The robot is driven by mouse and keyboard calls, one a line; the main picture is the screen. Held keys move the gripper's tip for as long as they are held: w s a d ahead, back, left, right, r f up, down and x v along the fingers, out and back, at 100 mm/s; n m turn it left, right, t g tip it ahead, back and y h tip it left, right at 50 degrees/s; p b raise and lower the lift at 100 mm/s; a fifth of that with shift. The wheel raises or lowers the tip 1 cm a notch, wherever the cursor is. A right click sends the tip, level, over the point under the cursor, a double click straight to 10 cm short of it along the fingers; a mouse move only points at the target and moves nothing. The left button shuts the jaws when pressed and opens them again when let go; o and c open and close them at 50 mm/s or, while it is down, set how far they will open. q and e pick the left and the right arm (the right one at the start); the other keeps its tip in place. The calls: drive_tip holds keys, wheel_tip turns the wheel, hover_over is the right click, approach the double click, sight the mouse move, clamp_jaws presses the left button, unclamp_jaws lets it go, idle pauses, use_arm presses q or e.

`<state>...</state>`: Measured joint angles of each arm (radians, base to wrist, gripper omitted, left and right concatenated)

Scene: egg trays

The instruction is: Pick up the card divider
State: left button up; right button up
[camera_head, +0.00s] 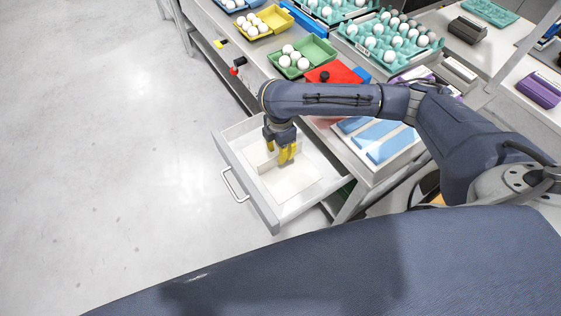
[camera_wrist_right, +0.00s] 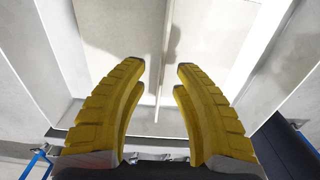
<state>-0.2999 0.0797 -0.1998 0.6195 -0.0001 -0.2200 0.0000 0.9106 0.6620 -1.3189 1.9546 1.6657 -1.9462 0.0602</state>
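A white drawer (camera_head: 250,204) stands pulled out below the bench in the head view. My right gripper (camera_head: 287,157) reaches down into it with yellow fingers pointing at its floor. In the right wrist view, the fingers of my right gripper (camera_wrist_right: 160,66) are apart. A thin pale upright strip, seemingly the card divider (camera_wrist_right: 160,88), runs through the gap between them. Neither finger clearly touches it. In the head view the fingers partly hide the divider area. My left gripper is not in view.
The drawer's walls stand close around the gripper. On the bench are a green tray (camera_head: 316,47) with white eggs, a yellow tray (camera_head: 279,15), teal racks and a white box with blue strips (camera_head: 381,140). The floor at left is clear.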

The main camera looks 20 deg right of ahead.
drive_tip(key=shift+s+d+f, duration=0.1)
drive_tip(key=shift+f, duration=2.4)
drive_tip(key=shift+o, duration=0.2)
clamp_jaws()
